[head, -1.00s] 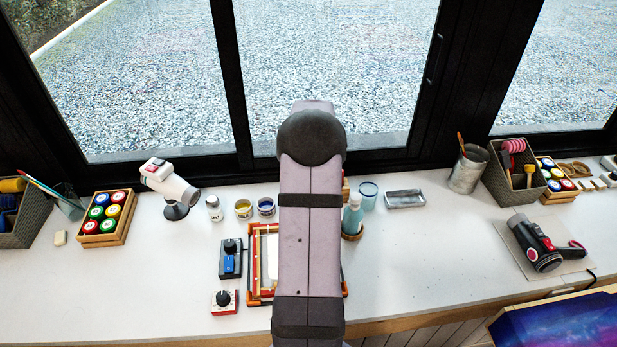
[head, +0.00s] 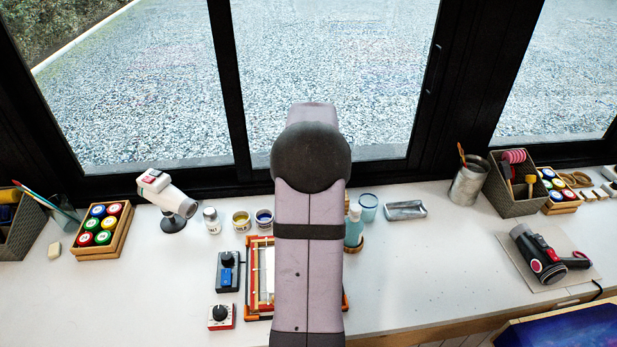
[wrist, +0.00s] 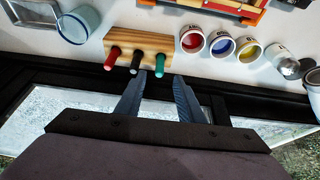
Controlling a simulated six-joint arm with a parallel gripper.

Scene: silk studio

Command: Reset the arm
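My gripper (wrist: 160,85) shows in the wrist view with its two blue-grey fingers apart and nothing seen between them. The fingers point toward a wooden block (wrist: 122,40) that holds a red, a black and a green pen. In the head view my arm stretches forward over the middle of the table and hides the gripper and most of the block.
The white table (head: 420,270) has free room right of centre. Paint cups (wrist: 192,40) stand near the pen block. A dark window frame (head: 240,120) stands behind.

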